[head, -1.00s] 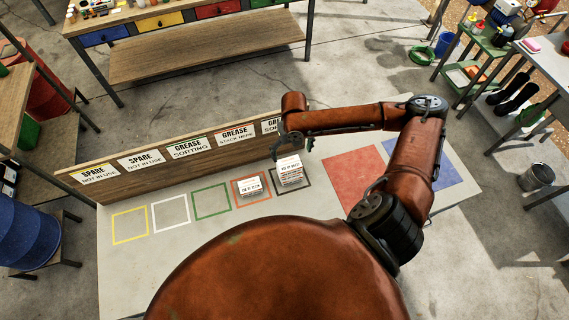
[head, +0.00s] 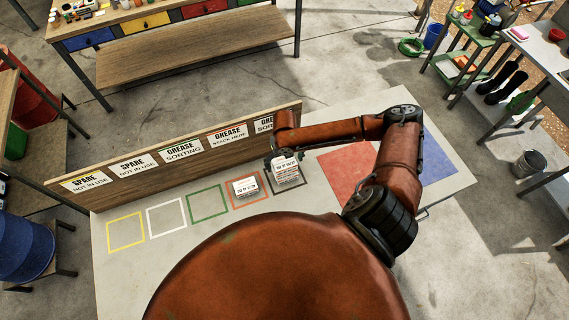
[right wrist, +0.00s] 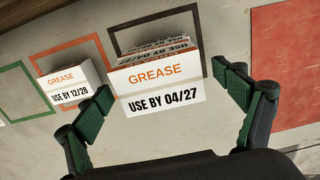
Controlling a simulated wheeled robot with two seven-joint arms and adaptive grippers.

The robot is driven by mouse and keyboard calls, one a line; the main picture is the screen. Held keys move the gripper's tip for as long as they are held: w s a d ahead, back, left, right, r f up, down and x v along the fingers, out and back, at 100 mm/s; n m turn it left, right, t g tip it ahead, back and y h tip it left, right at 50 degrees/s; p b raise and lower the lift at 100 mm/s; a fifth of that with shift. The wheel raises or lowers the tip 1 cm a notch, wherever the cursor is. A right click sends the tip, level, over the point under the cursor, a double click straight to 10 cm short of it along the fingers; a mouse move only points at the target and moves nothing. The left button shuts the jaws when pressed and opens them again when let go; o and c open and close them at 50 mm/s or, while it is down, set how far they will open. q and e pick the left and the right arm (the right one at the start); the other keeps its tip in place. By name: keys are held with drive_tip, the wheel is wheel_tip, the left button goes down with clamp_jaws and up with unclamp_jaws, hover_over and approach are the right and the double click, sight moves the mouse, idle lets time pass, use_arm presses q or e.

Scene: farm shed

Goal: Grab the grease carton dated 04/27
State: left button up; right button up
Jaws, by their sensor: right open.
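A white grease carton marked USE BY 04/27 (right wrist: 165,92) is at the dark-outlined square, with more printed carton faces showing just behind it. In the head view this stack of cartons (head: 286,173) stands in the dark square, its print too small to read. My right gripper (right wrist: 163,84) is open, its green-padded fingers on either side of the 04/27 carton, with gaps between pads and carton. In the head view, my right gripper (head: 275,157) is at the stack's upper left, its fingers mostly hidden. My left gripper is not in view.
A carton marked USE BY 12/28 (right wrist: 66,82) sits in the orange square, left of the stack and near one finger. A wooden sign board (head: 180,150) runs behind the squares. The green square (head: 208,204) and red mat (head: 347,173) are empty.

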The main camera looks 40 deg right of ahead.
drive_tip(key=shift+c, duration=0.7)
drive_tip(key=c, duration=1.2)
drive_tip(key=shift+o, duration=0.2)
drive_tip(key=shift+r, duration=0.1)
